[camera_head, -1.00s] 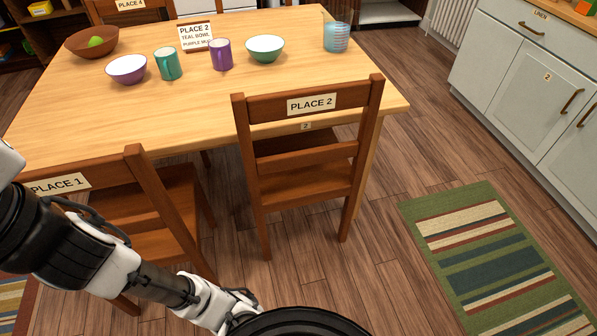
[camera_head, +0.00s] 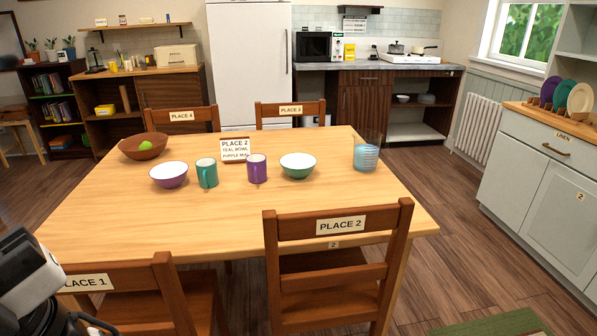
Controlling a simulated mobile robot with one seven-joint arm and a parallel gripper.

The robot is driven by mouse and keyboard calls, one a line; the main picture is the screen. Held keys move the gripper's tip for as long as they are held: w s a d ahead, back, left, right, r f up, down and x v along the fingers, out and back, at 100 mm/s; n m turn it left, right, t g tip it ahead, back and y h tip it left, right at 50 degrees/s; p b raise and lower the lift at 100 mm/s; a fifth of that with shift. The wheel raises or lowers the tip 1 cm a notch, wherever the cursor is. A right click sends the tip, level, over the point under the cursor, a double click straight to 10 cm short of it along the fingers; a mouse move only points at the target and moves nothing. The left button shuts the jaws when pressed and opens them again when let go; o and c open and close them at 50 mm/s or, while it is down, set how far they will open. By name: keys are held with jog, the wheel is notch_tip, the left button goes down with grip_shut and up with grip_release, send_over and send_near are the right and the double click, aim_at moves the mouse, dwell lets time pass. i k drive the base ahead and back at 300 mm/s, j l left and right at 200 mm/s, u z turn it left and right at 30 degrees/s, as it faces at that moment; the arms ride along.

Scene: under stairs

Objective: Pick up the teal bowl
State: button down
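The teal bowl (camera_head: 298,167), white inside, stands upright on the wooden table (camera_head: 330,210), right of the purple mug (camera_head: 257,169). It is on the table's far half, beyond the chair marked PLACE 2 (camera_head: 338,258). A card (camera_head: 235,149) behind the mugs reads PLACE 2, teal bowl, purple mug. Part of my arm shows at the lower left, well short of the bowl. My gripper is out of the picture.
A teal mug (camera_head: 207,173), purple bowl (camera_head: 169,175), brown bowl (camera_head: 143,147) with a green fruit and a clear blue-striped cup (camera_head: 366,152) share the table. The chair marked PLACE 1 (camera_head: 135,292) stands at front left. Bare floor (camera_head: 455,240) lies right of the table.

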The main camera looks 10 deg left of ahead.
aim_at(297, 165)
jog(key=i+l+u, duration=1.05)
jog(key=i, duration=0.25)
jog(key=l, duration=0.1)
